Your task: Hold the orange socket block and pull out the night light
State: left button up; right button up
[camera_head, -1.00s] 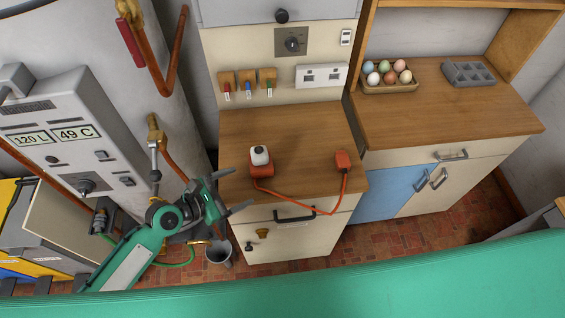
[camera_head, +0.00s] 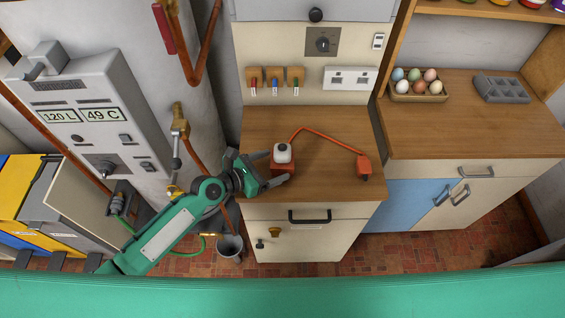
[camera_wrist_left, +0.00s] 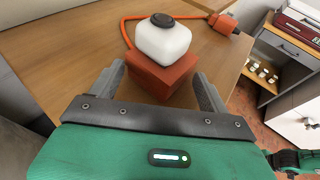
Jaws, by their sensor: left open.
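The orange socket block (camera_head: 284,168) stands near the left front edge of the wooden counter. The white night light (camera_head: 282,152) sits upright on top of it. In the left wrist view the night light (camera_wrist_left: 163,38) shows a dark round top, and the block (camera_wrist_left: 162,77) lies between the two fingers. My left gripper (camera_head: 276,170) is open, its fingers on either side of the block, with gaps that I cannot judge exactly. In the left wrist view the gripper (camera_wrist_left: 160,88) shows both grey fingers apart.
An orange cord (camera_head: 328,138) runs from the block to an orange plug (camera_head: 364,167) on the counter's right. The wooden counter (camera_head: 312,185) is otherwise clear. An egg tray (camera_head: 418,97) stands on the right-hand counter.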

pick_arm(q)
jog(key=shift+x, duration=1.2)
jog(key=c, duration=0.6)
